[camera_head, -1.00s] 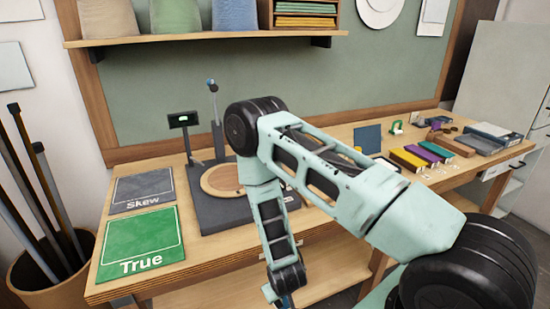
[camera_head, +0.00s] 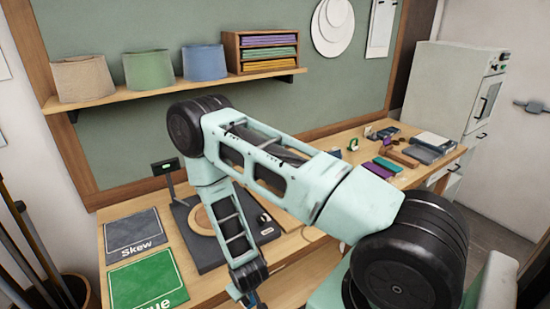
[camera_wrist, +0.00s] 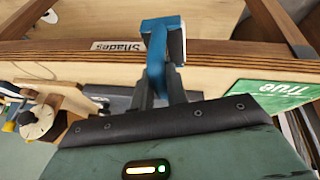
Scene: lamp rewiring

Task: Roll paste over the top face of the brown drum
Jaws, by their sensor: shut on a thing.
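A tan-brown drum (camera_head: 86,78) stands upright on the wall shelf at the left, the only brownish drum I can make out. My gripper (camera_wrist: 160,84) is shut on a blue-handled tool (camera_wrist: 156,52) with a pale face at its right side. The tool's full shape and any paste on it cannot be made out. In the head view my gripper is low at the bottom edge, in front of the bench and well below the drum, and its fingers are mostly cut off.
Green (camera_head: 149,69) and blue (camera_head: 204,63) drums share the shelf (camera_head: 110,96). A round wooden disc (camera_head: 203,222) on a dark base is partly behind my arm. Skew (camera_head: 134,231) and True (camera_head: 150,280) mats lie left. Small coloured items (camera_head: 376,170) crowd the bench's right.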

